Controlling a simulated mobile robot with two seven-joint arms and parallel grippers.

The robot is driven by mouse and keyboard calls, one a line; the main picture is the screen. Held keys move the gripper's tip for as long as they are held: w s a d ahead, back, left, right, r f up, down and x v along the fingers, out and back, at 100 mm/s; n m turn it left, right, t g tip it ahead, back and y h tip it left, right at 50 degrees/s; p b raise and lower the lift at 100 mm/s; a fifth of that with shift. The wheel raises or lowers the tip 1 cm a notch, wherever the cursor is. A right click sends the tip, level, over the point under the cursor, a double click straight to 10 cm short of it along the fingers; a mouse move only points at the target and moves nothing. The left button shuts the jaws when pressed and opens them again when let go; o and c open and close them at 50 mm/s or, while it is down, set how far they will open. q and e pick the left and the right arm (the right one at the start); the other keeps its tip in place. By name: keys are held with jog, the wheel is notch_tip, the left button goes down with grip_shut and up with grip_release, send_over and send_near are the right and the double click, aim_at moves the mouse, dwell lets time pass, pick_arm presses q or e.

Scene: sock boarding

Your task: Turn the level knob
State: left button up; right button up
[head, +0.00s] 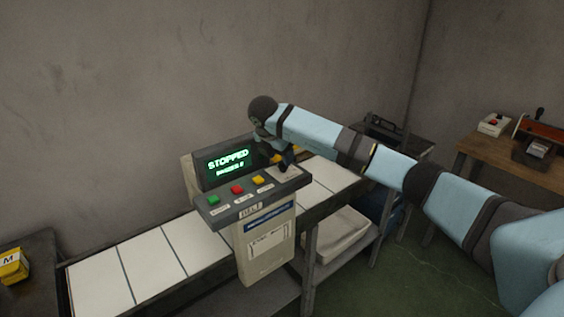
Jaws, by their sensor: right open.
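The control console (246,192) stands at the belt. Its dark screen (226,164) reads "STOPPED" in green letters, with a smaller line below. Green (213,199), red (237,189) and yellow (258,179) buttons sit on its sloped panel. My right arm reaches in from the right. Its gripper (286,165) points down over the right end of the panel, small and dark in the picture. I cannot make out the level knob; the gripper covers part of that end. Whether the fingers touch anything there is unclear. My left gripper is out of view.
A belt of white slats (160,252) runs behind the console. A pale bin (337,236) sits on the shelf under it. A yellow box marked M (12,266) is at the far left. A wooden bench (489,150) with equipment stands at the right, with green floor before it.

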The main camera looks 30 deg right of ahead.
jog(key=v, duration=1)
jog(key=shift+r, duration=0.2)
jog(key=shift+a, duration=0.1)
